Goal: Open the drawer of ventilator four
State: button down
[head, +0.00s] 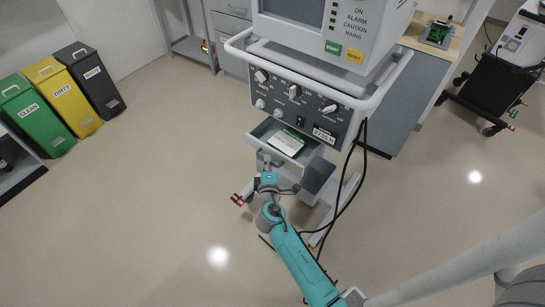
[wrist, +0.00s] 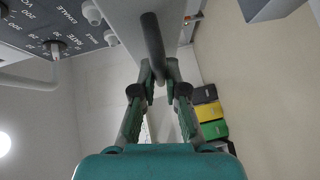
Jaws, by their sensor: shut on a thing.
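A ventilator (head: 330,112) with a knob panel stands in the middle of the head view. Its drawer (head: 313,155) below the panel is pulled out, and a green and white card or booklet (head: 287,141) lies inside. My gripper (head: 268,163) is at the drawer's front, at the end of my teal arm. In the wrist view my gripper (wrist: 160,73) is shut on the drawer's dark bar handle (wrist: 152,38). No number four is readable on the ventilator.
Green, yellow and black bins (head: 68,98) stand at the left wall. A dark cart (head: 497,88) is at the right. Black cables (head: 353,172) hang at the ventilator's right side. The floor (head: 165,180) to the left is clear.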

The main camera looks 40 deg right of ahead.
jog(key=c, duration=1.2)
grip_release()
jog(key=v, duration=1.2)
jog(key=shift+f, duration=0.15)
jog(key=s+a+f+m+y, duration=0.1)
jog(key=s+a+f+y, duration=0.15)
jog(key=s, duration=0.75)
jog(key=s+a+f+m+y, duration=0.1)
jog(key=s+a+y, duration=0.25)
jog(key=s, duration=0.65)
jog(key=s+a+r+m+t+y, duration=0.1)
jog(key=s+a+r+m+y, duration=0.1)
jog(key=s+r+m, duration=0.6)
jog(key=s+r, duration=0.7)
jog(key=shift+s+r+y, duration=0.15)
jog(key=shift+s+y, duration=0.1)
jog(key=shift+y, duration=0.15)
